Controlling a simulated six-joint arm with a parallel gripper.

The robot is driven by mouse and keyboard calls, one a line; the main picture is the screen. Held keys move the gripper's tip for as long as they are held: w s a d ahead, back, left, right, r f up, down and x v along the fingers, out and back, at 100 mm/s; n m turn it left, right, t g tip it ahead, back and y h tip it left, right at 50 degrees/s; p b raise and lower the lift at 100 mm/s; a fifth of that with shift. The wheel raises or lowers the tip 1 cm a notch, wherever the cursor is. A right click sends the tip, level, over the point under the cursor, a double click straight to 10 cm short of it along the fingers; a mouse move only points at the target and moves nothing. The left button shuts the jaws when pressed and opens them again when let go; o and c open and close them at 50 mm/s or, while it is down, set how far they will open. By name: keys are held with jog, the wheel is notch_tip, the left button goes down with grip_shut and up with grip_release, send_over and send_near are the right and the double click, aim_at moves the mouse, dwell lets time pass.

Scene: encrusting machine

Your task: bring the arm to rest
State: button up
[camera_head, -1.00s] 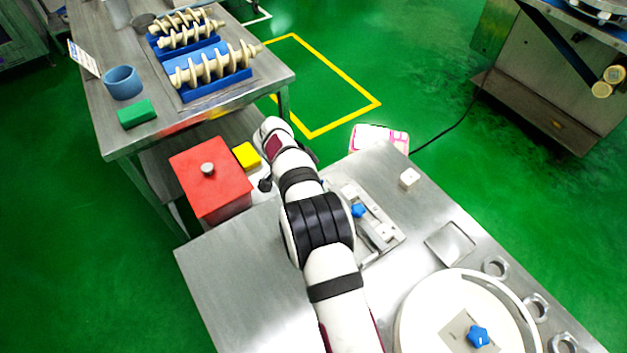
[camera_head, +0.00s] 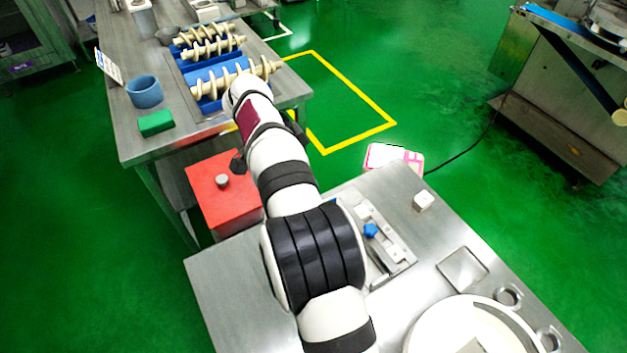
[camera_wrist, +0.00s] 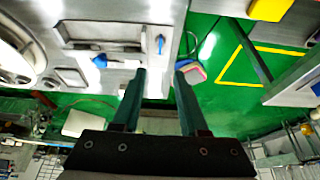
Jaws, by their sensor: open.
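My arm reaches up the middle of the head view from the bottom edge, above the steel table and towards the other table. My gripper's fingers are hidden there by the arm. In the wrist view my gripper (camera_wrist: 160,75) is open, its two dark fingers apart with nothing between them. Behind the fingers the wrist view shows the steel table edge and green floor, well away from the fingertips.
A red box (camera_head: 222,195) stands left of my arm. The far table (camera_head: 130,118) bears a blue cup (camera_head: 145,92), a green block (camera_head: 156,123) and cream screws (camera_head: 225,78). The near steel table (camera_head: 225,300) has a fixture with a blue knob (camera_head: 371,230).

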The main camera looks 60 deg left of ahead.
jog(key=shift+s+r, duration=0.1)
jog(key=shift+r, duration=0.05)
jog(key=w+d+r+m+g, duration=0.1)
jog(key=w+d+r, duration=0.25)
jog(key=d, duration=0.45)
jog(key=w+d+r+g+h, duration=0.15)
jog(key=w+d, duration=0.25)
jog(key=d, duration=0.5)
jog(key=w+d+r+m, duration=0.1)
jog(key=w+d+r, duration=0.3)
jog(key=d, duration=0.4)
jog(key=s+d+m+g+y, duration=0.1)
jog(key=s+d, duration=0.4)
jog(key=d, duration=0.6)
jog(key=s+d+m+g+y, duration=0.1)
jog(key=s+d, duration=0.4)
jog(key=d, duration=0.5)
jog(key=s+d+f+m+y, duration=0.1)
jog(key=s+d+f, duration=0.1)
jog(key=s, duration=0.5)
jog(key=shift+d+f, duration=0.4)
jog(key=shift+f, duration=0.25)
